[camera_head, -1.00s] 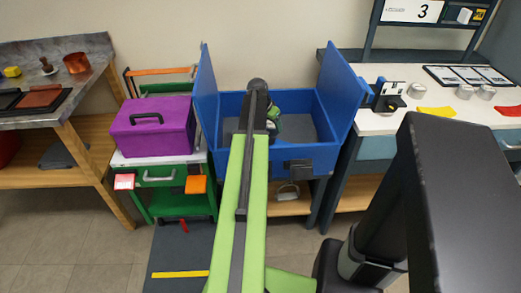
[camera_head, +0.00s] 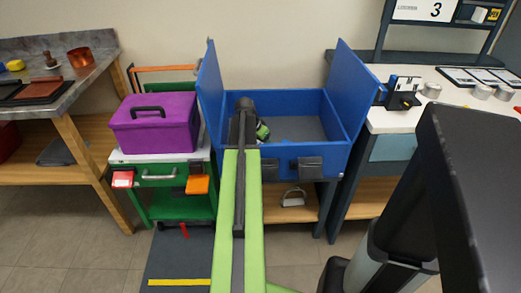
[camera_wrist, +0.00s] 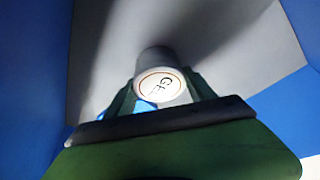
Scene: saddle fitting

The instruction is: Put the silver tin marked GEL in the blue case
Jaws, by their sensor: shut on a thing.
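The blue case (camera_head: 322,158) stands open in the head view, with its two lid flaps raised at left and right. My gripper (camera_head: 262,132) is inside its walls, in the left half, partly hidden by my arm. In the wrist view my gripper (camera_wrist: 158,98) is shut on the silver tin (camera_wrist: 160,85), whose round pale face shows the letters GE. The grey floor of the case (camera_wrist: 225,60) and its blue walls surround the tin. I cannot tell whether the tin touches the floor. The tin is hidden in the head view.
A purple toolbox (camera_head: 155,125) sits on a green cart at left. A wooden workbench (camera_head: 85,85) stands further left. A white-topped bench (camera_head: 395,120) with several tins is at right. The right half of the case floor (camera_head: 300,128) looks clear.

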